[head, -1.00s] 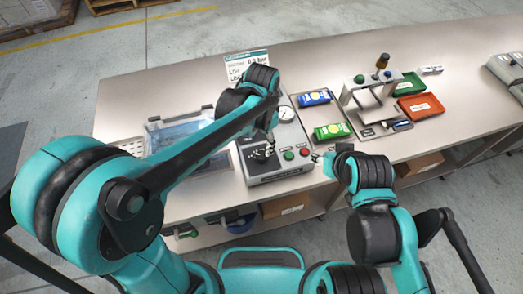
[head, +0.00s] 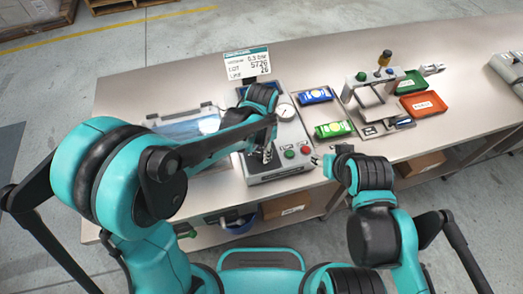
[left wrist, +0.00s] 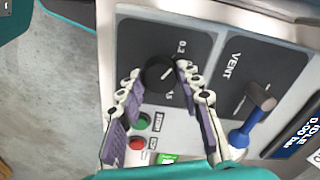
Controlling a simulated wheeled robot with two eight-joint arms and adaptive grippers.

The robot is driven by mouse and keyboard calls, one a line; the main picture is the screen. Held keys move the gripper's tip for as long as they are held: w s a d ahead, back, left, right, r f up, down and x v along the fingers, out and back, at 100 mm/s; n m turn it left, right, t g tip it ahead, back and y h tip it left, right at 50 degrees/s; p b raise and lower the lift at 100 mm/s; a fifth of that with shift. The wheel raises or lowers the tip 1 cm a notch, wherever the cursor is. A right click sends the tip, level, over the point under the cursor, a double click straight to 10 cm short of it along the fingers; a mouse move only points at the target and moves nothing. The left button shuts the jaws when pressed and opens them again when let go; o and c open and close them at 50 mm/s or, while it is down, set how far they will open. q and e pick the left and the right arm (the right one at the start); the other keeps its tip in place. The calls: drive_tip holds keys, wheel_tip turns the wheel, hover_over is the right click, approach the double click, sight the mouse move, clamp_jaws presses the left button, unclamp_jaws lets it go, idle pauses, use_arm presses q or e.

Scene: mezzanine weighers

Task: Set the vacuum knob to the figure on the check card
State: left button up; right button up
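The black vacuum knob (left wrist: 158,74) sits on a dark panel marked 0.2 in the left wrist view. A pale line on it points toward the upper right. My left gripper (left wrist: 160,70) has its fingertips on either side of the knob, seemingly with slim gaps; contact is unclear. In the head view my left gripper (head: 267,154) reaches down over the grey control box (head: 282,175) and hides the knob. The check card (head: 247,64) stands behind the box and appears to read 0.3 bar. My right gripper (head: 317,161) is right of the box, away from the knob.
Green (left wrist: 144,122) and red (left wrist: 137,144) buttons and a blue-handled vent lever (left wrist: 250,125) are near the knob. The display (left wrist: 300,130) reads idle, 0.00 bar. A gauge (head: 285,112) is on the box. A clear-lidded case (head: 185,125) stands left; packets and a sealing stand are right.

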use_arm(q)
drive_tip(key=shift+c, duration=0.8)
drive_tip(key=m, duration=0.3)
drive_tip(key=shift+m, duration=2.3)
drive_tip(key=o, duration=1.2)
drive_tip(key=shift+c, duration=0.2)
